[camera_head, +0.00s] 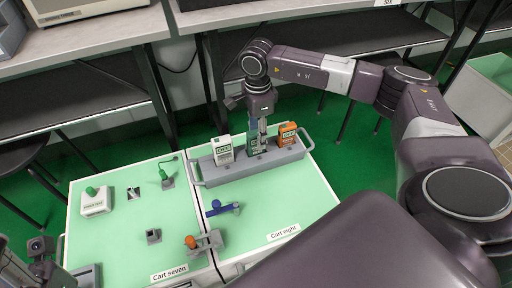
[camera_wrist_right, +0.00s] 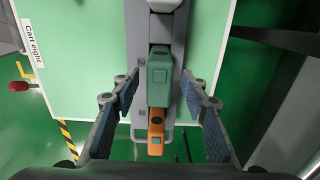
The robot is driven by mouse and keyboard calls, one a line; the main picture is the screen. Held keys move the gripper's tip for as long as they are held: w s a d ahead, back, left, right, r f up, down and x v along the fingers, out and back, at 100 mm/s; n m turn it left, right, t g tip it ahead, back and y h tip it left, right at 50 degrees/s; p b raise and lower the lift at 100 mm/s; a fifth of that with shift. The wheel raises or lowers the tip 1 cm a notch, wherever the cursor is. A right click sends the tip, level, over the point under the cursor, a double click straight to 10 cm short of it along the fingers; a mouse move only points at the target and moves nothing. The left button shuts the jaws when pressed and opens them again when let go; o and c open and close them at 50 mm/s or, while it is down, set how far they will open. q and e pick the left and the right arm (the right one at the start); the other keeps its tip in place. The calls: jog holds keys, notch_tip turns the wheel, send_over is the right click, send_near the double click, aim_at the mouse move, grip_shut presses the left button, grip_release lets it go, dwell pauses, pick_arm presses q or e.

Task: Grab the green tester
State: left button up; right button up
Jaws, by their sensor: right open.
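The green tester (camera_head: 254,144) stands upright in the middle of a grey rack (camera_head: 213,176) on cart eight, between a white tester (camera_head: 222,150) and an orange tester (camera_head: 287,135). My right gripper (camera_head: 260,132) points down over the green tester and partly hides it. In the right wrist view, the green tester (camera_wrist_right: 160,72) lies between the open, blue-padded fingers of my right gripper (camera_wrist_right: 158,92), with a gap on each side. The orange tester (camera_wrist_right: 156,137) is nearer the palm. Part of my left gripper (camera_head: 35,262) shows at the lower left edge; its fingers are unclear.
Cart seven (camera_head: 120,235) stands to the left with a white box with a green knob (camera_head: 96,201) and small fixtures. A blue-knobbed fixture (camera_head: 221,208) and an orange-knobbed fixture (camera_head: 205,243) sit in front of the rack. Benches stand behind.

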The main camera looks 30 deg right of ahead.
jog(key=f, duration=0.1)
jog(key=f+b, duration=0.1)
jog(key=f, duration=0.2)
jog(key=shift+a, duration=0.25)
jog(key=shift+c, duration=0.6)
grip_shut()
